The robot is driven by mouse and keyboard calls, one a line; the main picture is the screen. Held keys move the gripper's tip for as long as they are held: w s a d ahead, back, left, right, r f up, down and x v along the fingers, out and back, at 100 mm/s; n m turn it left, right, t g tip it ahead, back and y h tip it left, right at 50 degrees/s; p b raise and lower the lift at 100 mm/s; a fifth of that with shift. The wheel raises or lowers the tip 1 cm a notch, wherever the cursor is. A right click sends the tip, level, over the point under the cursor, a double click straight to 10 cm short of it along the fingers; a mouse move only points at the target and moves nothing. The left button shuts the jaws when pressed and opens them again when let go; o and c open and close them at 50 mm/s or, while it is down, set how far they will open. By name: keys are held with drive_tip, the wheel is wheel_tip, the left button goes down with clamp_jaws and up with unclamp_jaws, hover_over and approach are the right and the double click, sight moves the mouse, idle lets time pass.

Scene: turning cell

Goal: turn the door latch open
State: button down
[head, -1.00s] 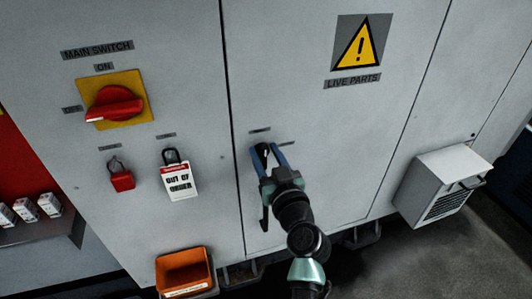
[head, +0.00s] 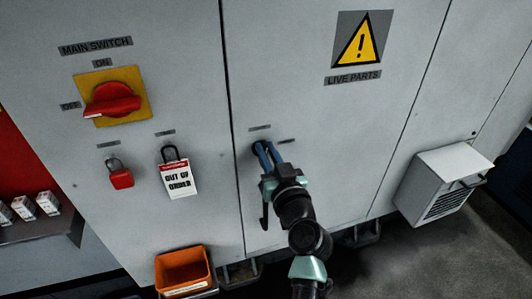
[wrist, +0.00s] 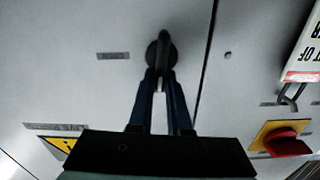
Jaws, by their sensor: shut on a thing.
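The door latch, a dark handle on a round base (head: 256,148), is on the pale grey cabinet door (head: 340,180) in the head view. My gripper (head: 264,147) reaches up to it from below, its blue fingers covering much of it. In the wrist view, the latch (wrist: 162,46) stands at the top centre. My gripper (wrist: 160,74) is shut on the latch, one finger on each side. The handle's exact angle is hard to judge.
Left of the door seam are a red main switch (head: 112,100) on a yellow plate, a red padlock (head: 120,179) and an out-of-order tag (head: 180,182). An orange bin (head: 183,268) sits low. A vent box (head: 440,187) juts out at right.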

drive_tip(key=shift+w+d+f+m+b, duration=0.1)
drive_tip(key=shift+d+f+m+b, duration=0.25)
drive_tip(key=shift+m, duration=2.45)
drive_tip(key=shift+w+d+f+m+b, duration=0.1)
drive_tip(key=shift+d+f+m+b, duration=0.3)
drive_tip(key=shift+m, duration=2.4)
drive_tip(key=shift+w+d+f+m+b, duration=0.1)
drive_tip(key=shift+f+m+b, duration=0.3)
drive_tip(key=shift+m, duration=2.4)
drive_tip(key=shift+r, duration=0.1)
drive_tip(key=c, duration=0.9)
unclamp_jaws()
drive_tip(key=shift+o, duration=0.2)
